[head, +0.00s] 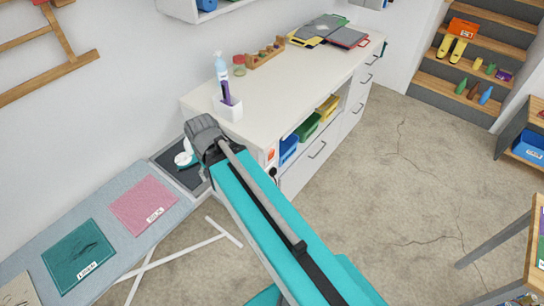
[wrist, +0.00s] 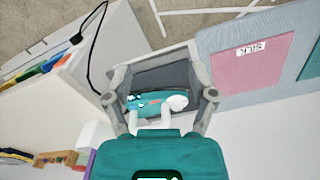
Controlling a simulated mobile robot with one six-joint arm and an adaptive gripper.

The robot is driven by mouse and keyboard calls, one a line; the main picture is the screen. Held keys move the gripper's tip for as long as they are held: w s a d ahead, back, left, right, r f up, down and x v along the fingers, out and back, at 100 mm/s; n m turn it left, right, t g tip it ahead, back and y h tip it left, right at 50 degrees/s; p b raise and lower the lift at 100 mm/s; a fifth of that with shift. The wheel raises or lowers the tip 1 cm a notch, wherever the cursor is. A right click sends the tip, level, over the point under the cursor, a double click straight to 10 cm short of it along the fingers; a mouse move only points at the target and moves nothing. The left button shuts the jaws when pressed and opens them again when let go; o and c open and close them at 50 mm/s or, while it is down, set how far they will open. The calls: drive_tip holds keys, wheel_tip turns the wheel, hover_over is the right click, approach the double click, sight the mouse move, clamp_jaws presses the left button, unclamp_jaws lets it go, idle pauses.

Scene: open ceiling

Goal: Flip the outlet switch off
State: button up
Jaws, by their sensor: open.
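A small white plate with an orange-red part (head: 270,156) sits at the near end of the white counter, with a black plug-like piece just below it. It looks like the outlet switch, but its on or off position is too small to tell. My gripper (head: 203,138) is left of it, above the dark end of the ironing board. In the wrist view my gripper (wrist: 157,75) has its two grey fingers spread apart, with nothing held. Between and beyond them is a teal and white iron (wrist: 150,103); its white part also shows in the head view (head: 184,158).
The ironing board (head: 105,235) bears pink and teal cloths. The white counter (head: 290,85) holds a bottle, a cup and folders. A black cord (wrist: 88,62) hangs beside the counter in the wrist view. Open floor (head: 390,185) lies to the right, before the steps.

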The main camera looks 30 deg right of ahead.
drive_tip(key=shift+f, duration=0.1)
drive_tip(key=shift+c, duration=1.1)
drive_tip(key=shift+f+b, duration=0.55)
drive_tip(key=shift+b, duration=0.05)
drive_tip(key=c, duration=0.4)
clamp_jaws()
drive_tip(key=shift+d, duration=0.1)
